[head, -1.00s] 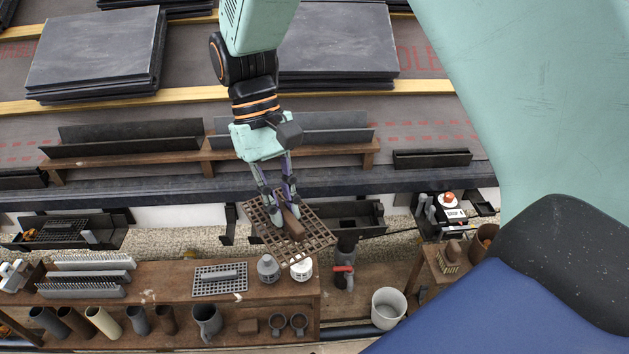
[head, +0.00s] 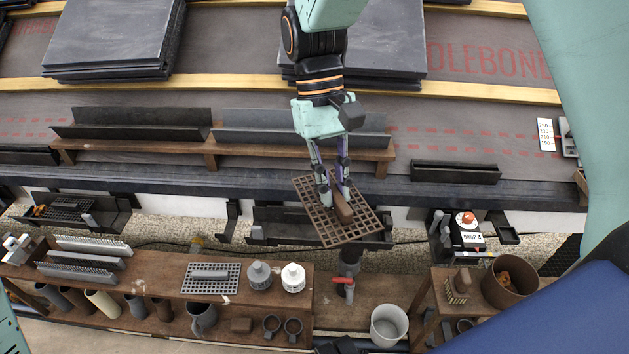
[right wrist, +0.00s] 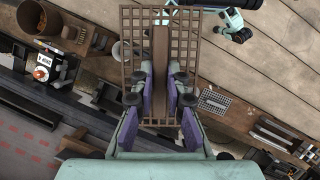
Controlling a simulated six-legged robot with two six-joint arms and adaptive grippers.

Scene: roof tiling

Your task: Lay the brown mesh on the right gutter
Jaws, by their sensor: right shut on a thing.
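The brown mesh (head: 318,222) is a square grid with a solid brown handle bar (head: 343,208) on top. My right gripper (head: 333,200) is shut on the bar and holds the mesh tilted. The bar also shows between the fingers in the right wrist view (right wrist: 160,75). The right gutter (head: 268,228) is a dark trough under the eave. In the head view the mesh overlaps it and hides its middle; the mesh appears raised above it. A mint and black part, apparently my left gripper (right wrist: 236,30), shows small at the top of the right wrist view; its jaws are unclear.
The left gutter (head: 104,220) has a dark mesh and debris in it. A wooden bench (head: 150,275) in front holds a grey mesh (head: 210,278), combs, pots and pipes. A white bucket (head: 388,325) and a side stand (head: 440,275) are at the right.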

